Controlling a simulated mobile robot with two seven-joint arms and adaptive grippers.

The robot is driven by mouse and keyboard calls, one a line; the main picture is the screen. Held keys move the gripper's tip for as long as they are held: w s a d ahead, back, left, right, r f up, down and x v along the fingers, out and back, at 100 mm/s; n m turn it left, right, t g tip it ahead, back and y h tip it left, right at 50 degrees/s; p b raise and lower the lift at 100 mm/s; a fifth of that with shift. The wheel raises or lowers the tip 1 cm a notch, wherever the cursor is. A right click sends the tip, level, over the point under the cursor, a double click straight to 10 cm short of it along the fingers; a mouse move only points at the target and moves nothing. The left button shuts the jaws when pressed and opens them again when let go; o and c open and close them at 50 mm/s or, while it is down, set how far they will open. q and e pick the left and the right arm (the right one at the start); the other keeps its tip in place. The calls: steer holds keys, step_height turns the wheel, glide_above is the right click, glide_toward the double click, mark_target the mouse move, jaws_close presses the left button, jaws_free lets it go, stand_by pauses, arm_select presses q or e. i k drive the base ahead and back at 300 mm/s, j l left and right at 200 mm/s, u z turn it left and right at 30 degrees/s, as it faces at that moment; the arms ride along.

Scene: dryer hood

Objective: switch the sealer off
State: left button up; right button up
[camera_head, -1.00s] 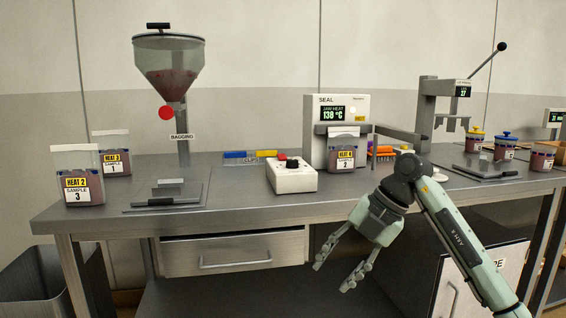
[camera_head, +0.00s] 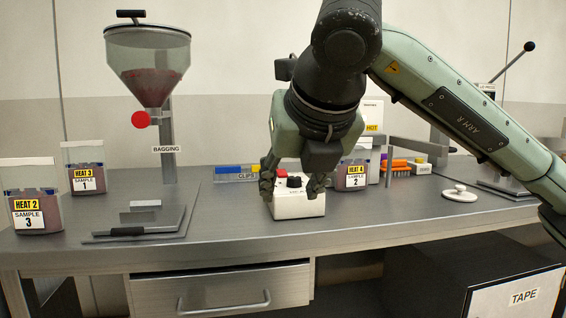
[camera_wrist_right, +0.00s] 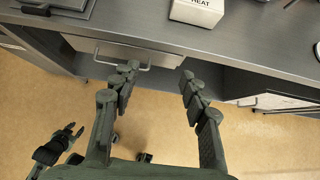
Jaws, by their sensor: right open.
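The sealer shows in the head view only as a strip with a yellow HOT label (camera_head: 372,127); my right arm hides the rest. The white control box (camera_head: 297,206) stands in front of it, with a red switch (camera_head: 281,174) and a black knob (camera_head: 294,182) on top. My right gripper (camera_head: 293,186) is open and empty, its fingers overlapping the box's left and right top corners in the head view. In the wrist view the right gripper (camera_wrist_right: 158,80) appears over the floor, short of the box (camera_wrist_right: 197,10). Another gripper, seemingly my left (camera_wrist_right: 74,131), shows at lower left, its opening unclear.
A bag marked HEAT 4 (camera_head: 353,178) stands right of the box, before the sealer. The bench (camera_head: 230,230) is clear before the box.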

mark_target(282, 173)
steer(key=i, duration=1)
